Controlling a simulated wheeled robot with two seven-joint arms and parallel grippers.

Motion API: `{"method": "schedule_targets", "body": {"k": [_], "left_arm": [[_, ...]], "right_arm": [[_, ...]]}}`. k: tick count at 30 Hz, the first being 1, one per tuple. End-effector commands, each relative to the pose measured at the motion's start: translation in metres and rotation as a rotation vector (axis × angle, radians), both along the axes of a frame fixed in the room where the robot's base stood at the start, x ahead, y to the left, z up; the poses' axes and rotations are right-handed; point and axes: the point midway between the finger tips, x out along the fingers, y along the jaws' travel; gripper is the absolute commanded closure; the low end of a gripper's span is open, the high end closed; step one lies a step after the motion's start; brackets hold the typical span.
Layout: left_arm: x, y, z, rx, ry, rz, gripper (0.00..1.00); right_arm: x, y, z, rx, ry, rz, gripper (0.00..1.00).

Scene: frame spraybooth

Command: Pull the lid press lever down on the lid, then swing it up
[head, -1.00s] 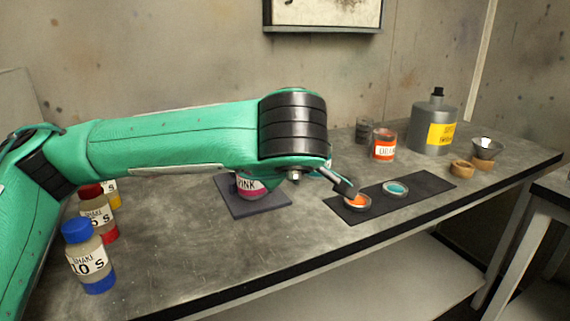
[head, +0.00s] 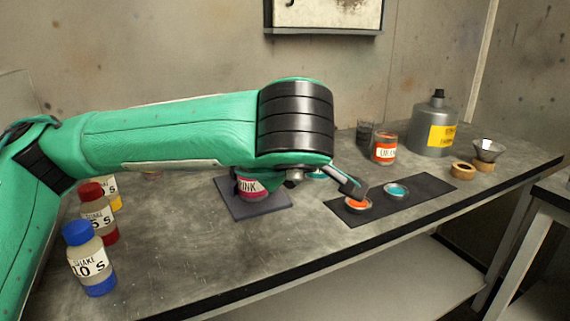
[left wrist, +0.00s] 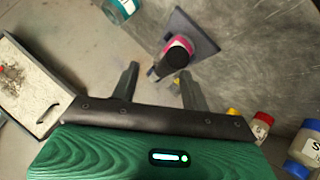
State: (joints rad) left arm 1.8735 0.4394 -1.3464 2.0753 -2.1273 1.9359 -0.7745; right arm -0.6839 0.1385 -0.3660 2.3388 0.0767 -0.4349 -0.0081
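The pink-labelled tin (head: 252,187) stands on a dark square plate (head: 240,207), partly hidden by my left arm. In the left wrist view the tin (left wrist: 167,47) has a black part (left wrist: 180,48) over its top. A short dark piece with a grey end (left wrist: 154,73) sticks out beside it; I cannot tell for sure that it is the press lever. My left gripper (left wrist: 157,71) has its fingers apart, with that piece showing between the tips; contact is unclear. In the head view, my wrist hides the press. A grey bar with a dark end (head: 352,188) shows below my wrist; what it belongs to is unclear.
Bottles with a blue cap (head: 76,232) and a red cap (head: 90,191) stand at the left. A dark mat (head: 428,186) holds orange (head: 358,203) and teal (head: 396,190) dishes. An orange-labelled jar (head: 385,150) and a grey can (head: 420,133) stand at the back right.

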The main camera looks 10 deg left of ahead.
Motion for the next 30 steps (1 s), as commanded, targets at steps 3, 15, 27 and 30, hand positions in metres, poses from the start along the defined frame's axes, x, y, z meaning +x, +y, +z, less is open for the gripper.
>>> {"method": "schedule_targets", "body": {"k": [3, 15, 27, 30], "left_arm": [[-0.024, -0.007, 0.019, 0.0, -0.005, -0.008, 0.55], [-0.076, -0.016, 0.056, 0.001, -0.002, -0.003, 0.55], [-0.086, -0.018, 0.061, 0.001, 0.002, -0.002, 0.55], [-0.086, -0.018, 0.061, 0.001, 0.002, -0.002, 0.61]], "right_arm": [[0.0, -0.004, 0.001, -0.018, 0.023, -0.002, 0.64], [0.001, -0.016, -0.002, -0.068, 0.097, -0.006, 0.64], [0.0, -0.017, -0.004, -0.078, 0.114, -0.005, 0.64], [0.0, -0.017, -0.004, -0.077, 0.112, -0.006, 0.64]]}}
